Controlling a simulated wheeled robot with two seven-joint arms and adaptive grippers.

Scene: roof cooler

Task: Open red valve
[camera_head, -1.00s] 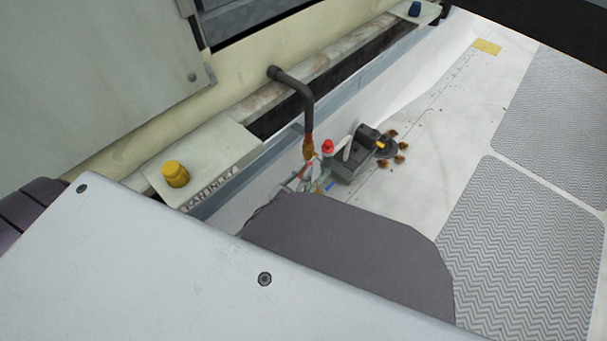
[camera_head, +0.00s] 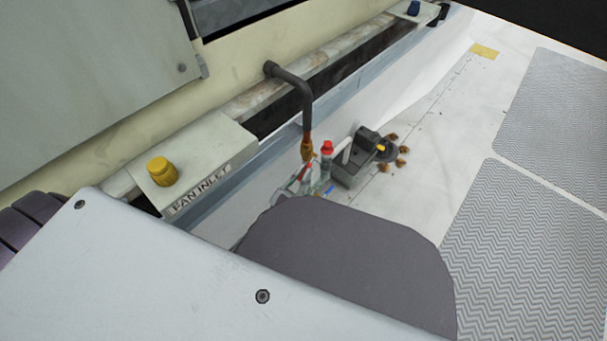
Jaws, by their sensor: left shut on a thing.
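The red valve (camera_head: 304,172) shows as a small red part low among the fittings, just below the copper end of a dark bent pipe (camera_head: 307,105). A separate red cap (camera_head: 327,148) stands upright to its right. My left gripper (camera_head: 291,188) is a small grey shape at the fittings, shut on the red valve. Its lower part and the arm behind it are hidden by my own dark rounded body part. The exact contact of the fingers is too small to make out. My right gripper is not in view.
A black unit (camera_head: 352,165) with a yellow part stands close right of the fittings, with brown debris beside it. Patterned floor panels (camera_head: 535,250) at right are clear.

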